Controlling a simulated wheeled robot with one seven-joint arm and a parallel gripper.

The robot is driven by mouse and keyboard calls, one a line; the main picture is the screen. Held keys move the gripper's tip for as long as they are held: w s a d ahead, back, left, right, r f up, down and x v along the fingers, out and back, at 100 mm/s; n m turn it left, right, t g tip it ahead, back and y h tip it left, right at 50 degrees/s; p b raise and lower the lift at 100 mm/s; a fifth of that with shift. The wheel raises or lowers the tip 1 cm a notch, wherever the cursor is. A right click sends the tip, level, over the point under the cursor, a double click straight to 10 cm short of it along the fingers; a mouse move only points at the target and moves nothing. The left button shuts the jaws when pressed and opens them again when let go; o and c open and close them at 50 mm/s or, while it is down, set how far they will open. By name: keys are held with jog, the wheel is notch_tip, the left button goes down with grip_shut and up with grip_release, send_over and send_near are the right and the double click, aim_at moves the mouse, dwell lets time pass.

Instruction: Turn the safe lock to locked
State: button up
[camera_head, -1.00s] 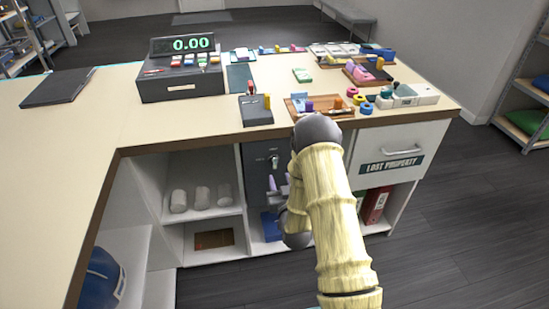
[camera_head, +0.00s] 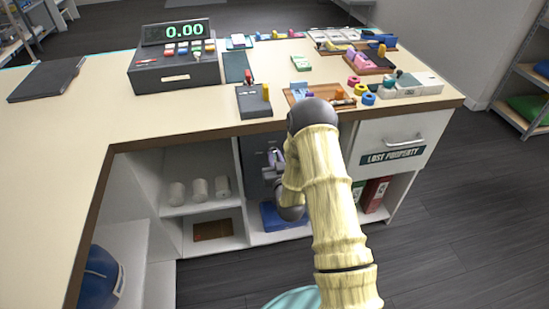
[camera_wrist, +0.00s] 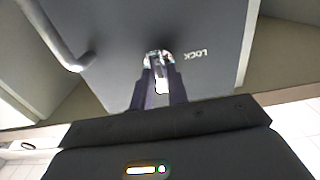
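The safe (camera_head: 251,172) is a dark grey box in the open bay under the counter. Its door (camera_wrist: 215,30) fills much of the wrist view, with the word LOCK (camera_wrist: 196,54) upside down to the right of the lock. The small shiny lock knob (camera_wrist: 158,56) is at the far end of my gripper's fingers. My gripper (camera_wrist: 160,66) has its two dark purple fingers on either side of a narrow bright gap at the knob. Whether they press on it is unclear. In the head view my gripper (camera_head: 275,158) is at the safe's front, and my arm hides part of the door.
A curved metal handle (camera_wrist: 62,40) lies to the left in the wrist view. The lost property drawer (camera_head: 390,148) is right of my arm. Shelves with white rolls (camera_head: 199,190) are left of the safe. A blue item (camera_head: 283,216) lies below it. The counter (camera_head: 95,115) overhangs the bay.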

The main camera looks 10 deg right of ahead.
jog(key=shift+f, duration=0.1)
grip_shut()
jog(key=shift+n, duration=0.3)
jog(key=n+b, duration=0.2)
jog(key=n, duration=0.1)
jog(key=shift+a+b, duration=0.15)
jog(key=shift+b, duration=0.2)
jog(key=n+b, duration=0.3)
jog(key=n, duration=0.4)
jog(key=n+b, duration=0.2)
jog(key=n, duration=0.5)
jog(key=shift+w+a+f+b, duration=0.1)
jog(key=shift+a+f+b, duration=0.1)
jog(key=shift+b, duration=0.2)
jog(key=shift+r+n, duration=0.1)
jog(key=shift+n, duration=0.2)
jog(key=o, duration=0.8)
grip_release()
jog(key=shift+w+d, duration=0.1)
